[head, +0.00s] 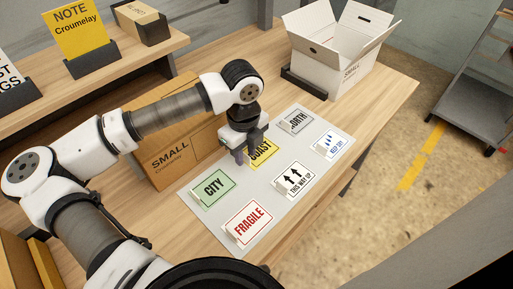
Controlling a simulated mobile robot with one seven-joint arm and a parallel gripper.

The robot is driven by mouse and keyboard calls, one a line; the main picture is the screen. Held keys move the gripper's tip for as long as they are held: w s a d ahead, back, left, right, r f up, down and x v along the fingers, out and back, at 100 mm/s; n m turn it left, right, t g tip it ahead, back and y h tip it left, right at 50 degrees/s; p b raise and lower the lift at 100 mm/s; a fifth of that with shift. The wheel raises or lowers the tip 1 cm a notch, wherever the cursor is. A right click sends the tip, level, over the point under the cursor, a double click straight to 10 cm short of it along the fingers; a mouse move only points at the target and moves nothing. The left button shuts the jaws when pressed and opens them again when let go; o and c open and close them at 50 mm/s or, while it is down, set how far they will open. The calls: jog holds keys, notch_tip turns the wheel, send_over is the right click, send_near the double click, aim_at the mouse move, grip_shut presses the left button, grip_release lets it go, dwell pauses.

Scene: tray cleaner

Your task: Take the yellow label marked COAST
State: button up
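The yellow label marked COAST (263,152) lies on a light grey sheet (222,226) on the wooden table, in the row farther from the front right edge. Its left part is hidden behind my gripper. My gripper (240,157) points down at the left side of the yellow label, over or very near it. I cannot tell whether it touches the label, and its fingers are too small and dark to show whether they are open or shut.
Around it lie the green CITY label (213,188), the grey NORTH label (297,121), and white FRAGILE (248,223), THIS WAY UP (296,180) and KEEP DRY (332,145) labels. A cardboard box (170,150) stands behind my arm. An open white box (340,62) stands at the back.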

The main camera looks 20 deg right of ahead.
jog(key=shift+f, duration=0.55)
grip_shut()
jog(key=shift+r, duration=0.15)
